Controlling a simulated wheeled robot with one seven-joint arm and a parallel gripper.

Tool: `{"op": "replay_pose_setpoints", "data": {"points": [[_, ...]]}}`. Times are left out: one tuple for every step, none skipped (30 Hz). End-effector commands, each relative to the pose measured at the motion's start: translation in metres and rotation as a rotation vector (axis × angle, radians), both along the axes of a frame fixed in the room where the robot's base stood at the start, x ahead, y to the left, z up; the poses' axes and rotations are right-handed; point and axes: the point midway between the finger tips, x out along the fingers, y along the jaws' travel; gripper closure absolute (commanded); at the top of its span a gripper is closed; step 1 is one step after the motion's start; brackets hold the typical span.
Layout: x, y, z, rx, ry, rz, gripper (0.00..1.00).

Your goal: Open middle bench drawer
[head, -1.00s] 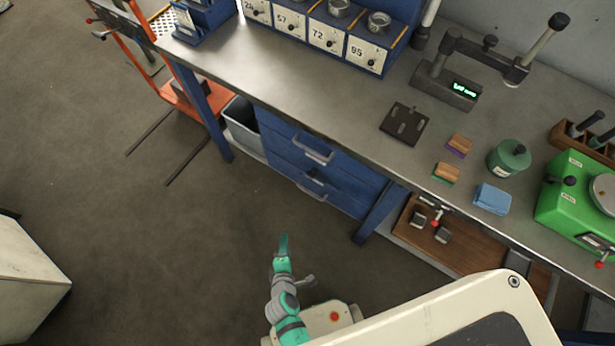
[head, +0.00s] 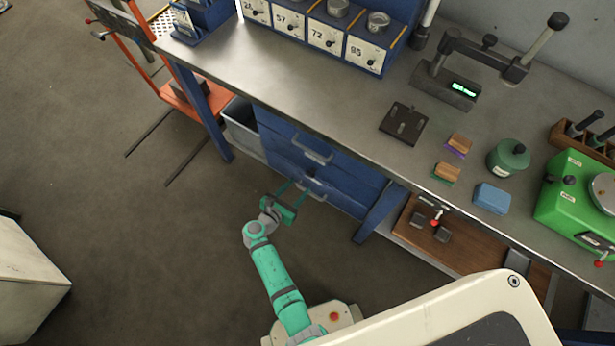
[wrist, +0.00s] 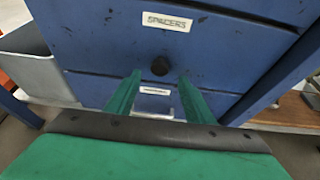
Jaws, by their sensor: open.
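The blue bench drawer unit (head: 345,185) stands under the worktop with its drawers stacked and looking shut. In the wrist view, the middle drawer (wrist: 100,45) carries a "SPACERS" label and a round dark knob (wrist: 160,65). Below it is another drawer front with a small label and a pale bar handle (wrist: 155,114). My gripper (head: 299,186) is in front of the drawers, pointing at them. In the wrist view its green fingers (wrist: 160,77) are open, with the knob between their tips in the picture. I cannot tell whether the tips reach around it. Nothing is held.
The top drawer's grey bar handle (head: 313,152) sticks out above my gripper. A grey bin (head: 243,125) stands left of the drawers, a blue bench leg (head: 378,213) right. A wooden lower shelf (head: 455,245) is farther right. The floor (head: 180,240) in front is clear.

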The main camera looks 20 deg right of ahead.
Motion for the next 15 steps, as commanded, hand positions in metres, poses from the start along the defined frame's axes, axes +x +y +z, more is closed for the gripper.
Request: {"op": "replay_pose_setpoints", "data": {"points": [[0.005,-0.007,-0.003,-0.001,0.000,-0.003,0.52],[0.009,-0.011,-0.006,-0.001,0.001,-0.003,0.52],[0.013,-0.017,-0.008,0.000,0.000,-0.002,0.52],[0.015,-0.021,-0.011,0.000,0.002,-0.003,0.52],[0.019,-0.025,-0.013,0.001,0.000,-0.002,0.52],[0.023,-0.030,-0.015,0.001,0.000,-0.003,0.52],[0.026,-0.033,-0.017,0.001,0.000,-0.003,0.52],[0.028,-0.037,-0.019,0.001,0.000,-0.002,0.52],[0.031,-0.041,-0.021,0.001,0.000,-0.002,0.52],[0.034,-0.043,-0.023,0.001,0.000,-0.001,0.52],[0.036,-0.046,-0.024,0.001,0.000,0.000,0.52],[0.038,-0.048,-0.026,0.003,0.000,-0.001,0.52],[0.039,-0.050,-0.027,0.003,0.000,-0.001,0.52],[0.041,-0.052,-0.028,0.003,0.000,-0.001,0.52],[0.042,-0.054,-0.028,0.002,-0.001,-0.001,0.52]]}}
